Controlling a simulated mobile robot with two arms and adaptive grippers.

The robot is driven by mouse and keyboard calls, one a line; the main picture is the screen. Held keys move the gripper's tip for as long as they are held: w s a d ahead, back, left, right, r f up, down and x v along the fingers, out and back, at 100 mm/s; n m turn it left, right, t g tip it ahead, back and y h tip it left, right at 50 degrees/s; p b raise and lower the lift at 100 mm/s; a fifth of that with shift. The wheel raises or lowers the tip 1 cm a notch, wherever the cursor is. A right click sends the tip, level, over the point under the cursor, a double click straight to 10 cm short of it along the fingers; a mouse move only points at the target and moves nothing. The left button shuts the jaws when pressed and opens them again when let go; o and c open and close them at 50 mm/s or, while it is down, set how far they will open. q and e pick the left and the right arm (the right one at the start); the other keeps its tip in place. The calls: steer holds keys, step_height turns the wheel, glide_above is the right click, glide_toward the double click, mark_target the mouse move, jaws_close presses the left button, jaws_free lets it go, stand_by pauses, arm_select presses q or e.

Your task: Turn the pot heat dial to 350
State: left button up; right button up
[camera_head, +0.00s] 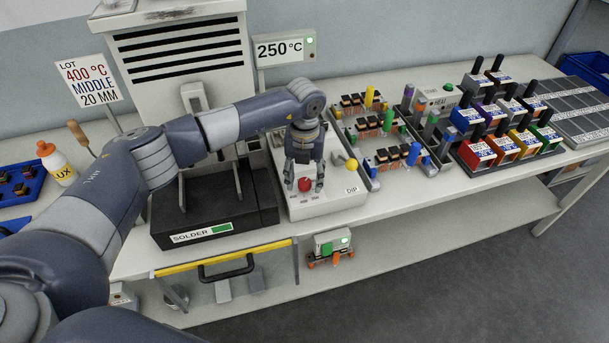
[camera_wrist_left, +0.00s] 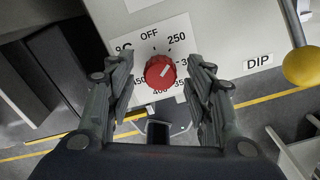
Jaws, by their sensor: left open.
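The red heat dial (camera_head: 304,185) sits on the white solder pot panel (camera_head: 345,203). In the left wrist view the dial (camera_wrist_left: 160,71) is ringed by printed marks, with OFF and 250 readable above it and 400 partly hidden below. Its pale line slants to the upper right, roughly toward 250. My left gripper (camera_head: 304,180) is open over the dial. In the wrist view, the left gripper's fingers (camera_wrist_left: 161,75) stand on either side of it with gaps. My right gripper is not in view.
A sign (camera_head: 88,80) reads LOT, 400 °C, MIDDLE, 20 MM. A yellow ball-topped lever (camera_head: 351,166) stands right of the dial near the DIP label. The black SOLDER unit (camera_head: 213,212) is on the left.

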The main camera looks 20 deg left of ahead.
arm_select(q)
steer(key=shift+f, duration=0.3)
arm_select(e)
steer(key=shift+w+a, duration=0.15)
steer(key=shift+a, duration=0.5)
arm_select(q)
steer(key=c, duration=1.1)
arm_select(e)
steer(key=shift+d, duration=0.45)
